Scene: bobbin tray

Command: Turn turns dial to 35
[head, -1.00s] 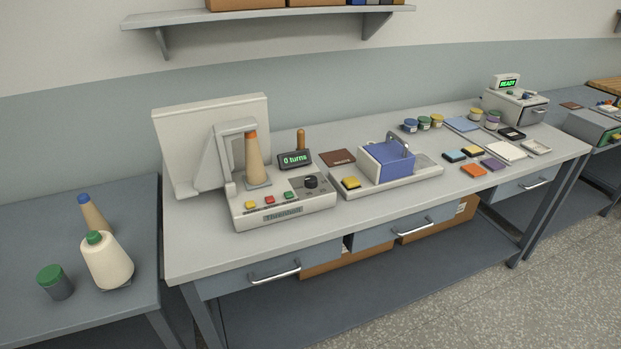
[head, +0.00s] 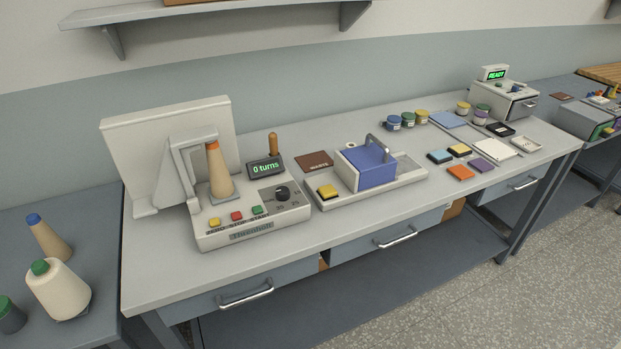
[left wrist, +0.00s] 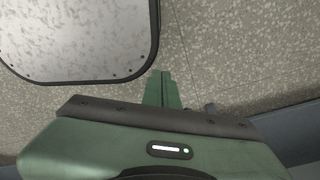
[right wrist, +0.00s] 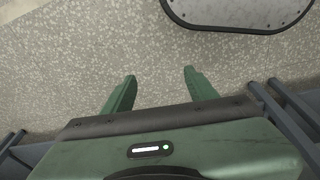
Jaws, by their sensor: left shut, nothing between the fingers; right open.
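The turns dial (head: 282,193) is a black round knob on the right part of the grey winding machine's (head: 251,238) top, in the head view. The machine's small display (head: 265,168) behind it reads "0 turns". Yellow, red and green buttons (head: 236,216) sit in a row left of the dial. A tan cone with an orange tip (head: 219,175) stands on the machine. Neither gripper shows in the head view. My left gripper (left wrist: 162,88) is shut and empty above the floor. My right gripper (right wrist: 158,80) is open and empty, also above the floor.
Right of the machine is a tray with a blue block (head: 370,170) and a yellow piece (head: 327,191). Jars and coloured pads lie farther right. A side table (head: 90,245) holds cones at left. Drawer handles (head: 245,294) stick out along the front. The bench's front strip is clear.

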